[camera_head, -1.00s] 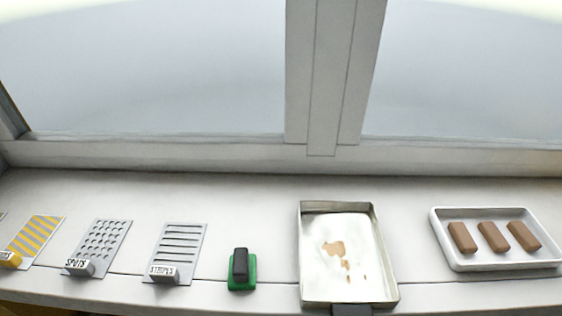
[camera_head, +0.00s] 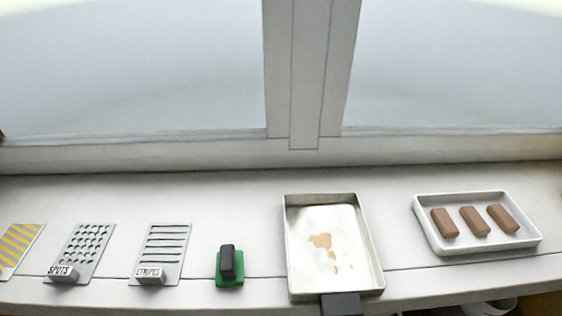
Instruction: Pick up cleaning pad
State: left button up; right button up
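The cleaning pad (camera_head: 230,281) is green with a black block-shaped grip on top. It lies on the white counter, left of a metal pan and right of the plate marked STRIPES. Nothing touches it. Neither of my grippers shows in the head view.
A metal pan (camera_head: 375,270) with brown stains inside has a dark handle at the front edge. A white tray (camera_head: 424,230) with three brown bars stands right. Plates marked STRIPES (camera_head: 165,242) and SPOTS (camera_head: 88,243), and a yellow-striped plate (camera_head: 20,245), lie left. A window frame rises behind.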

aim_at(229, 261)
jog(key=j+z, duration=0.3)
jog(key=z, duration=0.15)
jog(key=j+z, duration=0.4)
jog(key=k+j+z, duration=0.1)
jog(key=j+z, duration=0.15)
jog(key=z, duration=0.2)
jog(key=k+j+z, duration=0.1)
jog(key=j+z, duration=0.15)
jog(key=z, duration=0.2)
jog(key=k+j+z, duration=0.15)
jog(key=z, duration=0.3)
jog(key=j, duration=0.1)
